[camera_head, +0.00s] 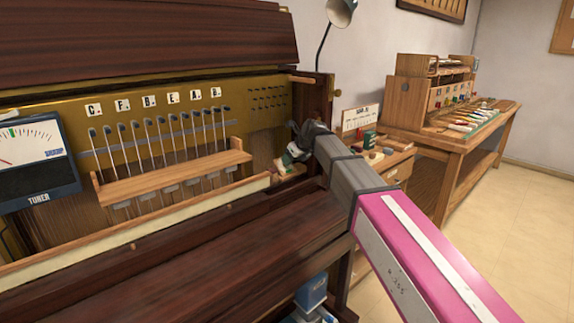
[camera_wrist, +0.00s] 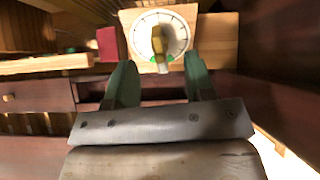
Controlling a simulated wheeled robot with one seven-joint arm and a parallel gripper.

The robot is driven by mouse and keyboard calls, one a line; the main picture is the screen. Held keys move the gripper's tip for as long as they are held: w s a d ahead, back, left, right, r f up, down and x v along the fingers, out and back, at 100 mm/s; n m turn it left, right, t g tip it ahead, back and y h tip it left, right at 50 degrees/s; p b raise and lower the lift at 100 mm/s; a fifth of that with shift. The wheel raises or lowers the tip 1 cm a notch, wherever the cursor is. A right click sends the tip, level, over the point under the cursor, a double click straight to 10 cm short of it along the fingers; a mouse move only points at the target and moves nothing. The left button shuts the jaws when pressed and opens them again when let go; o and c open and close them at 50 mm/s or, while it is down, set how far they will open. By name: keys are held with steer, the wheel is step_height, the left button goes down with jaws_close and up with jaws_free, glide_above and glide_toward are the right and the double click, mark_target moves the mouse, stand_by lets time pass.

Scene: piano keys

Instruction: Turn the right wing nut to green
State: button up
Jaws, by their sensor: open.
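A brass-coloured wing nut (camera_wrist: 158,40) sits at the centre of a round white dial (camera_wrist: 177,32) on a wooden block, in the wrist view. It stands roughly upright in the picture. Green marks (camera_wrist: 169,58) show at the dial's lower edge, on both sides of the nut's lower end. My gripper (camera_wrist: 158,62) has two green fingers, open, one on each side below the dial, with the nut between their lines. I cannot tell whether they touch anything. In the head view my gripper (camera_head: 291,154) is at the piano's right end, and the nut is hidden or too small to tell.
A red block (camera_wrist: 111,44) is left of the dial. A wooden rail (camera_wrist: 45,64) runs further left. In the head view, a tuner meter (camera_head: 37,160) stands left of lettered levers (camera_head: 160,140). A cabinet (camera_head: 395,162) with small items and a workbench (camera_head: 465,142) are at right.

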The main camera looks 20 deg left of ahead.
steer(key=v, duration=0.8)
stand_by(0.9)
steer(key=shift+s, duration=0.1)
